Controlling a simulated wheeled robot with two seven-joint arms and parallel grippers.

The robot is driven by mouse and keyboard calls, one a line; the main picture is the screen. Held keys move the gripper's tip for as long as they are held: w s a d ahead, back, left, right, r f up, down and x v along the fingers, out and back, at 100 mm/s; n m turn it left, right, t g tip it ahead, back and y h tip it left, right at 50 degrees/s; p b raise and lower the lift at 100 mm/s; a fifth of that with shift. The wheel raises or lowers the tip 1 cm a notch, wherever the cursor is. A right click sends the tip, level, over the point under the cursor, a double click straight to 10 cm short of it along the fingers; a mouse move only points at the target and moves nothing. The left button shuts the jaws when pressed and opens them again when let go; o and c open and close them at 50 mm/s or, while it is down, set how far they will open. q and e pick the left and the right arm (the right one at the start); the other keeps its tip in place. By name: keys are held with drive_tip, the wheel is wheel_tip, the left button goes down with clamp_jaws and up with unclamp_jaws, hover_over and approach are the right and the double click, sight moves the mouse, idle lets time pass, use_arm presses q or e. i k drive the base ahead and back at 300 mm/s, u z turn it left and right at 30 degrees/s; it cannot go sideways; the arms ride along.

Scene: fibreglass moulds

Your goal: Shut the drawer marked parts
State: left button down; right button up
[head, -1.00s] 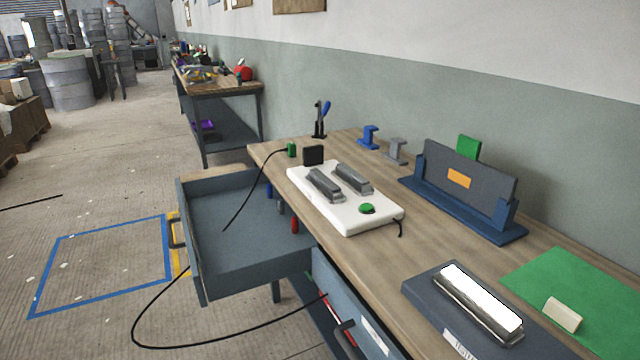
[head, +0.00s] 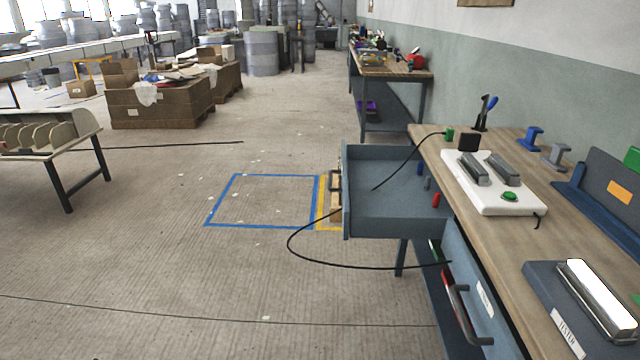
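A grey-blue drawer (head: 392,212) is pulled far out from the far end of the workbench in the head view. Its front faces left, with a dark handle (head: 335,188); no label on it is visible from here. A nearer drawer (head: 478,312) in the same bench stands partly open, with red and green items in its gap. It has a dark handle (head: 468,315) and a white label (head: 485,299) too small to read. I cannot tell which drawer is marked parts. Neither of my grippers is in view.
A black cable (head: 408,162) runs from the bench top into the far drawer. A cable loop (head: 290,243) hangs beside that drawer and reaches the nearer one. Blue tape (head: 262,226) marks a floor square left of the drawer. The floor in front is largely clear.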

sight(401, 208)
drive_tip(key=u, duration=1.75)
drive_tip(key=i, duration=0.95)
drive_tip(key=z, duration=0.45)
drive_tip(key=i, duration=1.85)
drive_tip(key=z, duration=3.1)
drive_tip(key=i, duration=0.85)
drive_tip(key=u, duration=0.05)
